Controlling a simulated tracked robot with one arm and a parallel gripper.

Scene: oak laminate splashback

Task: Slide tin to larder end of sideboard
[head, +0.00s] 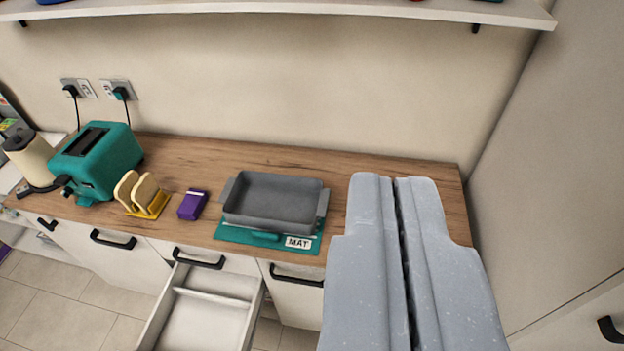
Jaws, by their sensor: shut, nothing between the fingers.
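The tin (273,200) is a grey rectangular baking tin with end handles. It sits on the wooden sideboard (400,162), over the back part of a teal mat (230,236) labelled MAT. My gripper (388,178) is large in the foreground at the right, with its two fingers shut together and nothing between them. Its tips appear to the right of the tin, apart from it in the picture. The gripper hides part of the sideboard's right end. A tall pale cabinet (570,180), possibly the larder, stands past the right end.
A purple box (193,204), a yellow toast rack (149,206) with bread, a teal toaster (98,162) and a cream kettle (30,158) stand left of the tin. A drawer (207,318) is open below. A shelf (290,8) runs above. Bare wood shows behind the tin.

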